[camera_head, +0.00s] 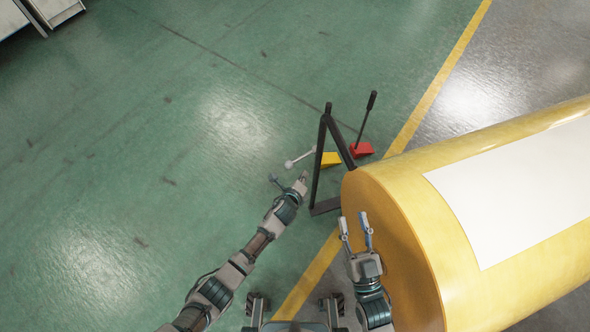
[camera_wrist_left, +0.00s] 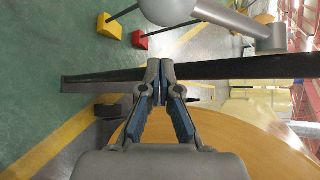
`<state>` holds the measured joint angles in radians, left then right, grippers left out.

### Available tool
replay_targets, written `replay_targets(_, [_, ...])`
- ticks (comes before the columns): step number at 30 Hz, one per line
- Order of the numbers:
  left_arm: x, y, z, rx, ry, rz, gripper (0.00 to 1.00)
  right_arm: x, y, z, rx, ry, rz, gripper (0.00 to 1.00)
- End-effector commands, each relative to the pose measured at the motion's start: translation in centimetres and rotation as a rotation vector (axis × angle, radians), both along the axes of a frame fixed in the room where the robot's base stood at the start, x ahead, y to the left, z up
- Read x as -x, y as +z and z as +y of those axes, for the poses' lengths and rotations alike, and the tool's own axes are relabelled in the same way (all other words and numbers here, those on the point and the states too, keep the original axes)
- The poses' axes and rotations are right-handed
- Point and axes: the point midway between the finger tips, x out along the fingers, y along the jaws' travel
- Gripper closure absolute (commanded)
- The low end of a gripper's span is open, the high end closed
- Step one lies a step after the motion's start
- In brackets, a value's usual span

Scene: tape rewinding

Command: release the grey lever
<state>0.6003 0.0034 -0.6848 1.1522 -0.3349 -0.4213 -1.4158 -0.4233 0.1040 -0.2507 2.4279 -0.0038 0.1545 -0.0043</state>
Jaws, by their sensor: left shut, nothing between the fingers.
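A pale grey lever (camera_head: 300,158) with a round knob is left of the yellow block in the head view. In the left wrist view, a grey ball-ended bar (camera_wrist_left: 240,26) spans the top edge, close to the camera; I cannot tell for certain that it is the same lever. My left gripper (camera_head: 303,176) is shut and empty, just below the pale lever in the head view; in the left wrist view its fingertips (camera_wrist_left: 160,68) meet in front of a black frame bar. No contact with the lever shows. My right gripper (camera_head: 355,228) is open and empty beside the yellow roll.
A black triangular frame (camera_head: 323,165) stands right of my left gripper. Behind it are a yellow block (camera_head: 330,158) and a red block (camera_head: 362,149) with a black-handled lever (camera_head: 371,101). The large yellow roll (camera_head: 410,230) fills the right. Green floor at left is clear.

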Motion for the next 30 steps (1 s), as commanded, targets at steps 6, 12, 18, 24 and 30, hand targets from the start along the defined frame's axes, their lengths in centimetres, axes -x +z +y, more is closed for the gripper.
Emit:
replay_targets(6, [-0.7, 1.9, 2.4, -0.001, 0.001, -0.004, 1.0, -0.2, -0.4, -0.1, 0.012, 0.0, 0.041, 0.6])
replay_targets(12, [-0.9, 2.3, 3.1, -0.001, 0.0, 0.0, 1.0, -0.3, -0.7, -0.1, 0.016, 0.001, 0.056, 0.6])
replay_targets(18, [-0.8, 2.3, 3.1, -0.001, 0.0, 0.0, 1.0, -0.5, -0.9, -0.1, 0.017, 0.001, 0.062, 0.6])
replay_targets(24, [-0.8, 2.4, 3.3, -0.005, 0.0, 0.0, 1.0, -0.5, -0.8, -0.1, 0.019, 0.001, 0.068, 0.6])
replay_targets(30, [-0.9, 3.0, 4.0, -0.034, 0.0, 0.006, 1.0, -0.6, -2.2, -0.3, 0.063, 0.0, 0.198, 0.6])
